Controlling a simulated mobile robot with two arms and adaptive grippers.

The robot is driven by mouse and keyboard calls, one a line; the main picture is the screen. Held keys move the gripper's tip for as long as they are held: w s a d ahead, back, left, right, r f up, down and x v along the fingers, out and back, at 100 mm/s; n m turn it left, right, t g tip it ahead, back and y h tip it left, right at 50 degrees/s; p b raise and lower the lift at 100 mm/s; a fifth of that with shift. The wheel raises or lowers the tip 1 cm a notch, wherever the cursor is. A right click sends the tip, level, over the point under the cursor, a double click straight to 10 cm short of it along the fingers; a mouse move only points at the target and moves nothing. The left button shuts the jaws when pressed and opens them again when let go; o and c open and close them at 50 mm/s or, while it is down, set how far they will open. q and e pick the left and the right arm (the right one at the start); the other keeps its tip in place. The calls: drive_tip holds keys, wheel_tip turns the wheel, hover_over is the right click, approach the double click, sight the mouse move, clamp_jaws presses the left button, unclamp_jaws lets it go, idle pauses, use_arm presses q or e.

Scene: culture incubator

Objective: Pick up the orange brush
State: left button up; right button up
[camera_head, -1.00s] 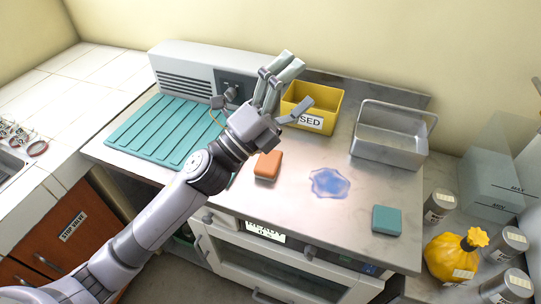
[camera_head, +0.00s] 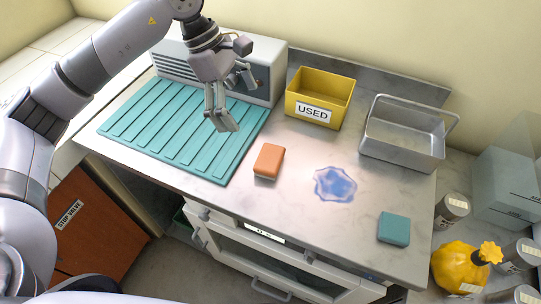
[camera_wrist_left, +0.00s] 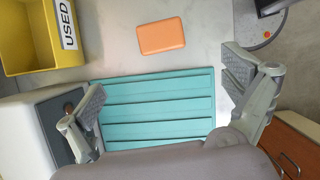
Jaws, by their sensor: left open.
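The orange brush (camera_head: 269,161) is a small rounded block lying flat on the grey worktop, just right of the teal ribbed mat. It also shows in the left wrist view (camera_wrist_left: 161,36), at the upper middle between and beyond the fingers. My left gripper (camera_head: 228,105) hangs from above over the right part of the mat, fingers apart and empty. It is up and left of the orange brush, apart from it. In the left wrist view its two fingertips (camera_wrist_left: 166,80) are wide open. My right gripper does not show.
The teal mat (camera_head: 185,132) lies left. A yellow bin marked USED (camera_head: 319,96) and a metal basket (camera_head: 402,140) stand at the back. A blue spill (camera_head: 335,184) and a teal block (camera_head: 393,228) lie right of the brush. A grey-white unit (camera_head: 265,68) stands behind the mat.

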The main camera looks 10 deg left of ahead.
use_arm(q)
drive_tip(key=p, duration=0.3)
approach(270, 157)
drive_tip(key=x, duration=0.4)
drive_tip(key=shift+s+d+f, duration=0.1)
drive_tip(key=shift+d+f, duration=0.15)
drive_tip(key=shift+f, duration=0.1)
drive_tip(key=p+x, duration=0.1)
drive_tip(key=x, duration=0.3)
drive_tip(key=shift+a+f, duration=0.1)
drive_tip(key=shift+d+f+p, duration=0.2)
drive_tip(key=shift+f+p, duration=0.1)
drive_tip(key=shift+f, duration=0.3)
drive_tip(key=shift+c, duration=0.4)
drive_tip(key=c, duration=1.2)
